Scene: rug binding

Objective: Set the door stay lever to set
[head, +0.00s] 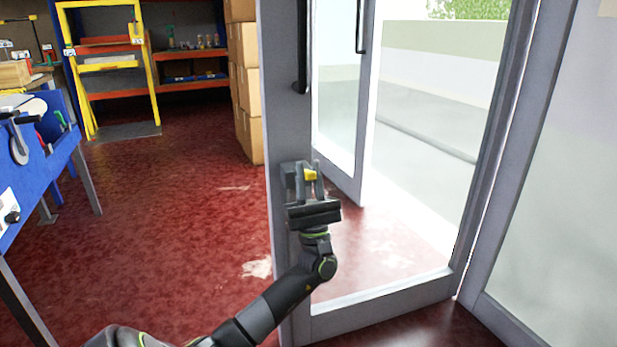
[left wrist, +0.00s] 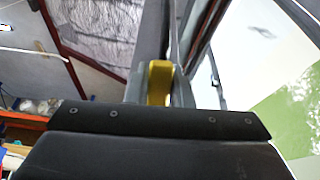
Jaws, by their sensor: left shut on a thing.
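The door stay lever is a small yellow piece (head: 310,175) on a grey mount at the edge of the grey-framed glass door (head: 279,130). My left gripper (head: 307,180) is at the lever, with its fingers on either side, shut on it. In the left wrist view the yellow lever (left wrist: 159,82) shows just beyond the dark gripper body, beside a grey block. Part of the lever is hidden by the fingers, and I cannot read any marking on it. My right gripper is not in view.
A second glass door leaf (head: 340,90) stands behind, with bright ground outside. Stacked cardboard boxes (head: 246,90) stand left of the door. A blue bench (head: 50,170) is at the far left, and a yellow ladder-like frame (head: 72,75) stands behind it. The red floor between is clear.

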